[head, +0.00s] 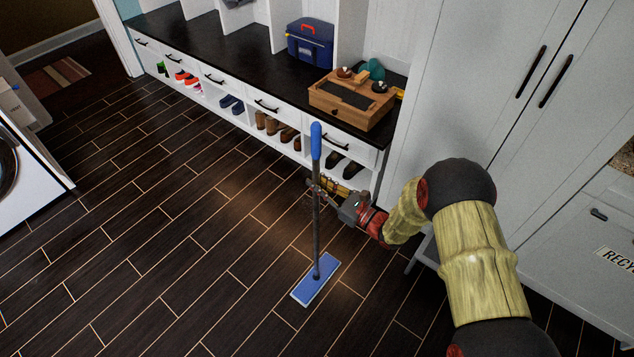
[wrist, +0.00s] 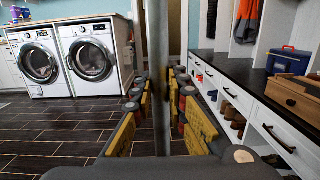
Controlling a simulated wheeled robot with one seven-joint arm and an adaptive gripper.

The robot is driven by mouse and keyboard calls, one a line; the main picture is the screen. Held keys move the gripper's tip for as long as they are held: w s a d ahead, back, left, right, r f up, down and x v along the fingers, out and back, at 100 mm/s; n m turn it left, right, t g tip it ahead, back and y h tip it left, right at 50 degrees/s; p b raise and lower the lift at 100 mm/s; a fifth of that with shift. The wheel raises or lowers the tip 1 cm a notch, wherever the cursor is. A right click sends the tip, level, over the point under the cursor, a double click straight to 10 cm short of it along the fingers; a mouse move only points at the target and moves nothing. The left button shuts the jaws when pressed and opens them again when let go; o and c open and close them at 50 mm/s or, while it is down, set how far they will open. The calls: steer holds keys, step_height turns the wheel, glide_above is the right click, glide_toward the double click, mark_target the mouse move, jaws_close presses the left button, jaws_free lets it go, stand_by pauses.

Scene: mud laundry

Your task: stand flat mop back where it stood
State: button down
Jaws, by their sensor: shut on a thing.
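The flat mop (head: 316,215) has a grey pole, a blue grip at the top and a flat blue head (head: 316,280). It stands nearly upright in the head view, its head at the dark plank floor; I cannot tell whether it touches. My gripper (head: 318,188) is shut on the pole, a little below the blue grip. In the wrist view the grey pole (wrist: 158,70) runs vertically between the yellow-padded fingers of my gripper (wrist: 161,105). The mop's head and top are out of the wrist view.
A white bench with a black top (head: 220,60) and shoe cubbies stands behind the mop. It bears a wooden box (head: 350,101) and a blue toolbox (head: 310,45). Tall grey cabinets (head: 470,80) stand at right. Washers (wrist: 91,57) stand at left. The floor left of the mop is clear.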

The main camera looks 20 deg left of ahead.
stand_by(0.3)
steer(key=c, duration=1.8)
jaws_free()
steer(key=shift+o, duration=0.6)
steer(key=shift+f, duration=0.1)
steer(key=shift+d, duration=0.15)
steer(key=r+v, duration=0.1)
steer(key=v, duration=1)
steer(key=shift+s+d+f, duration=0.15)
steer(key=shift+d+f, duration=0.2)
steer(key=shift+f, duration=0.15)
